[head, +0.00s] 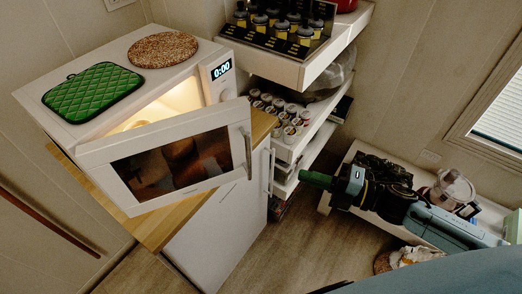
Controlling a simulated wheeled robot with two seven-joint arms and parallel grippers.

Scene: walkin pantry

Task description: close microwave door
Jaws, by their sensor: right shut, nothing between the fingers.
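The white microwave (212,92) stands on a wood-topped white cabinet at the left. Its door (170,165) is ajar, swung out toward the front, with a lit gap showing the bright inside. The door has a dark window and a vertical handle (247,152) at its right edge. My right gripper (304,178) is at the right of the door, apart from it, pointing left with green fingertips together and nothing between them. My left gripper is not in view.
A green quilted pad (93,92) and a round cork mat (163,50) lie on the microwave. Shelves (296,72) with bottles and several small jars stand behind to the right. A low white bench (352,152) with items is under my right arm. Open floor (285,232) lies between cabinet and bench.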

